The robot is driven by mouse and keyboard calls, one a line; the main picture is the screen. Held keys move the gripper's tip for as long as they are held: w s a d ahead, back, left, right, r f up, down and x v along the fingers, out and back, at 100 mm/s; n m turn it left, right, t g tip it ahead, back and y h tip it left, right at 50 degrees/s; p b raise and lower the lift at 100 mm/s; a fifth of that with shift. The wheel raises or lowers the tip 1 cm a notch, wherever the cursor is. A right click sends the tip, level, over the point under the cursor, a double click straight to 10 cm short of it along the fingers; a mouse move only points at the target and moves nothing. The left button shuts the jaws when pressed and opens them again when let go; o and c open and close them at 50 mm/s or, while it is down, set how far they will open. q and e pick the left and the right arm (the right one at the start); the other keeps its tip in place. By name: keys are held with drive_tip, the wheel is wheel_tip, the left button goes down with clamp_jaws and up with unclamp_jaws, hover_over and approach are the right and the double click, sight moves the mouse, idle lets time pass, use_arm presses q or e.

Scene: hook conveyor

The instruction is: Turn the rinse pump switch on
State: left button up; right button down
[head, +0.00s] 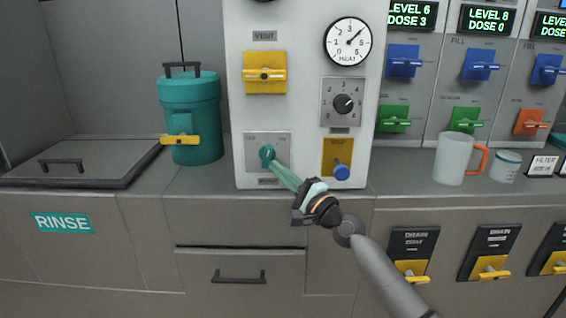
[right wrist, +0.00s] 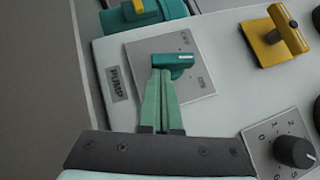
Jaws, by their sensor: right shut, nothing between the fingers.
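The pump switch (head: 267,153) is a teal knob on a grey plate (head: 281,148) low on the white panel, above a small label. In the right wrist view the switch (right wrist: 172,60) has a white mark at its right end, and the label (right wrist: 118,84) reads PUMP. Small position labels sit at the plate's corners; I cannot tell surely which one the knob points to. My right gripper (head: 274,167) is shut and empty. Its green fingertips (right wrist: 164,76) are at the knob's edge; whether they touch is unclear. My left gripper is not in view.
A teal canister (head: 190,117) stands left of the panel. A mug (head: 453,158) stands on the counter at right.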

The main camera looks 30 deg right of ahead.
use_arm(q)
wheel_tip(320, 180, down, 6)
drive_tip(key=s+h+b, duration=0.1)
drive_tip(key=b, duration=0.6)
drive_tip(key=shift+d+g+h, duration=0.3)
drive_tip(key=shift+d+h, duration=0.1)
use_arm(e)
drive_tip(key=shift+w+a+f+m+t+h, duration=0.15)
drive_tip(key=shift+a+m+t+h, duration=0.1)
drive_tip(key=shift+m+t, duration=0.35)
drive_tip(key=shift+w+a+f+m+t+h, duration=0.1)
drive_tip(key=shift+a+f+m+t+h, duration=0.15)
drive_tip(key=shift+m, duration=0.55)
drive_tip(key=shift+w+a+f+m+t+h, duration=0.1)
drive_tip(key=shift+m+t+h, duration=0.3)
drive_tip(key=shift+m, duration=0.3)
use_arm(q)
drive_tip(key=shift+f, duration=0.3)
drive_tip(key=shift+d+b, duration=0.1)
drive_tip(key=shift+b, duration=0.2)
use_arm(e)
drive_tip(key=shift+f, duration=0.1)
